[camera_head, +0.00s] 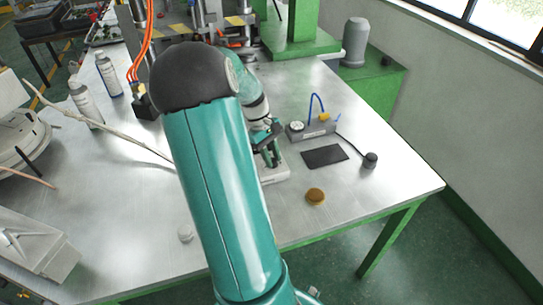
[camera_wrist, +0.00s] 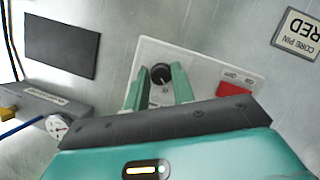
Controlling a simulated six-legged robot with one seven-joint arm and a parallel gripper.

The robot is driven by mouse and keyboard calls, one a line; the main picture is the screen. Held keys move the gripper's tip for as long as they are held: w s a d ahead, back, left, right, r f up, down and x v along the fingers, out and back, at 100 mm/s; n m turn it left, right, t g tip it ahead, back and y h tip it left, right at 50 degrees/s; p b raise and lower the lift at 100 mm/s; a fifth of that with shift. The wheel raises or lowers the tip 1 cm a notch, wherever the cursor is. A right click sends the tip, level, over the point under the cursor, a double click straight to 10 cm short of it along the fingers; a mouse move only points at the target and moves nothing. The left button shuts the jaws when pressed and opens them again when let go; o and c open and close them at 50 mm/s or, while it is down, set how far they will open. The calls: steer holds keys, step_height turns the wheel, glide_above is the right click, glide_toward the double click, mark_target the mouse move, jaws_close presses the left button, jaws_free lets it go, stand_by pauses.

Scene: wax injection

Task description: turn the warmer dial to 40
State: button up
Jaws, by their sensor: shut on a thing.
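The warmer (camera_wrist: 205,62) is a pale flat panel on the metal table, with a black round dial (camera_wrist: 160,73) and a red patch (camera_wrist: 233,90) beside small markings that I cannot read. In the head view the warmer (camera_head: 275,174) is mostly hidden behind my arm. My gripper (camera_wrist: 160,82) is over the panel, with its two green fingers on either side of the dial, shut on it. A pale pointer line shows on the dial, but the number it points to cannot be read. In the head view my gripper (camera_head: 270,155) is partly hidden by the arm.
A dark mat (camera_head: 325,156), a black knob-like piece (camera_head: 370,160) and a brown round piece (camera_head: 315,196) lie nearby. A "RED CORE PIN" sign (camera_wrist: 298,36) lies on the table.

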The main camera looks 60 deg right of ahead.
steer(key=m+y, duration=0.1)
steer(key=m, duration=0.3)
steer(key=shift+d+t, duration=0.1)
steer(key=shift+t, duration=0.3)
steer(key=shift+y, duration=0.3)
steer(key=o, duration=1)
steer(key=shift+r, duration=0.15)
steer(key=v, duration=1.3)
steer(key=shift+w+r, duration=0.1)
steer(key=shift+r, duration=0.15)
